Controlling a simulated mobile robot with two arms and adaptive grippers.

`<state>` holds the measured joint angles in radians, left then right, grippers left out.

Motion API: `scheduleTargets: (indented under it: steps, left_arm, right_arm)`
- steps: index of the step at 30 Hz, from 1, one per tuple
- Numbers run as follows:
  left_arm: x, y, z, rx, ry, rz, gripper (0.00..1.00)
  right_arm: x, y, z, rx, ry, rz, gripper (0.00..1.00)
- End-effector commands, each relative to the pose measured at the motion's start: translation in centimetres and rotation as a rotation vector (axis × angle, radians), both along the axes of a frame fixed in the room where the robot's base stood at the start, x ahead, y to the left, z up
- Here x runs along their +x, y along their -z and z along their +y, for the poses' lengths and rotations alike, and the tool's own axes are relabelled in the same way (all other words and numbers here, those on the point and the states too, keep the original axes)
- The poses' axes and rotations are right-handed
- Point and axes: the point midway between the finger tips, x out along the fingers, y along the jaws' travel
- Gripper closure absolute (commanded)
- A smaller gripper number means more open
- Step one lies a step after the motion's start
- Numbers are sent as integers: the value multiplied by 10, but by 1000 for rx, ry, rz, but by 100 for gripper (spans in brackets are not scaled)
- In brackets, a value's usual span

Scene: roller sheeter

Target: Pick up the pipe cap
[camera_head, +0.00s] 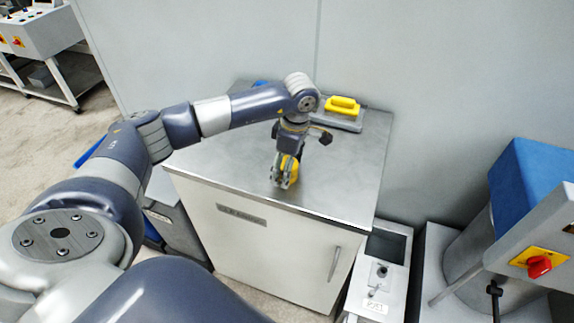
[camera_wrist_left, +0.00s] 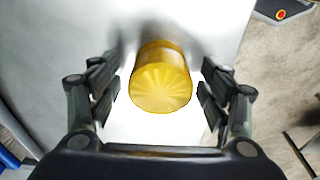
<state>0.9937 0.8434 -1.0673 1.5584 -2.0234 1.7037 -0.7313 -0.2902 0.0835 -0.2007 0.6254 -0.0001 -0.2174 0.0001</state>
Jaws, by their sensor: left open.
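The pipe cap is a short yellow cylinder with a ribbed, star-patterned end. In the left wrist view the pipe cap (camera_wrist_left: 161,82) lies between the two fingers of my left gripper (camera_wrist_left: 160,88), with a gap on each side. My left gripper is open around the cap. My right gripper is not in either view.
The steel-topped cabinet (camera_head: 230,157) has free room to the right of the gripper. A grey tool with a yellow handle (camera_head: 342,105) sits at its back. A blue object (camera_head: 261,83) is partly hidden behind my arm. Machines with a red knob (camera_head: 539,266) stand at right.

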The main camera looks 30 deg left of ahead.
Motion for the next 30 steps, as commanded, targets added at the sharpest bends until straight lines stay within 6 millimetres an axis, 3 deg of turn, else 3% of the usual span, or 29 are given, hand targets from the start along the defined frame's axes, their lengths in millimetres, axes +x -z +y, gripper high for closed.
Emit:
scheduleTargets:
  steps: [2, 6, 9, 22, 30]
  left_arm:
    - [0, 0, 0, 0, 0, 0, 29]
    - [0, 0, 0, 0, 0, 0, 60]
    - [0, 0, 0, 0, 0, 0, 77]
    - [1, -5, 0, 0, 0, -2, 77]
    - [2, -35, 0, 0, 0, -7, 77]
  right_arm:
    - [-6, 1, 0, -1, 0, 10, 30]
    - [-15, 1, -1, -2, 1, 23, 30]
    - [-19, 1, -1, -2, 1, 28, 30]
    - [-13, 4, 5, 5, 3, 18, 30]
    - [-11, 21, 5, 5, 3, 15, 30]
